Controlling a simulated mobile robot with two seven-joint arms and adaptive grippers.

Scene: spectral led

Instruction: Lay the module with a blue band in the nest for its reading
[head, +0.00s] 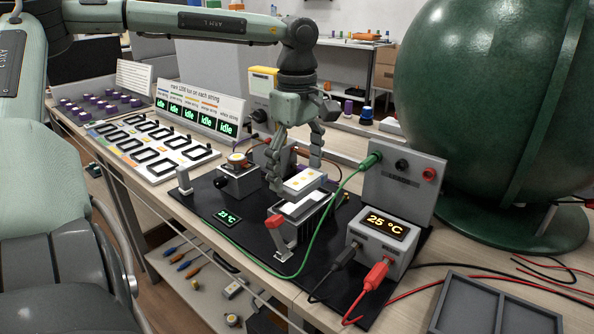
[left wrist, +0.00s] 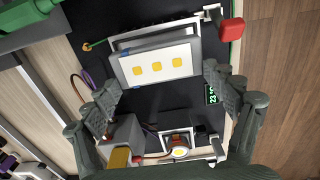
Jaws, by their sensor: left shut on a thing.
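A white module (head: 303,181) with yellow LEDs is between the fingertips of my left gripper (head: 294,174). It also shows in the left wrist view (left wrist: 155,68), with a small blue mark at its left end. My left gripper is shut on the module by its ends and holds it roughly level. In the left wrist view the module covers much of the nest. My right gripper is not in view.
A green cable (head: 330,203) loops close by. A knobbed box (head: 239,178) stands to the left. Behind are slotted trays (head: 150,145) and idle displays (head: 198,116). A large green sphere is at right.

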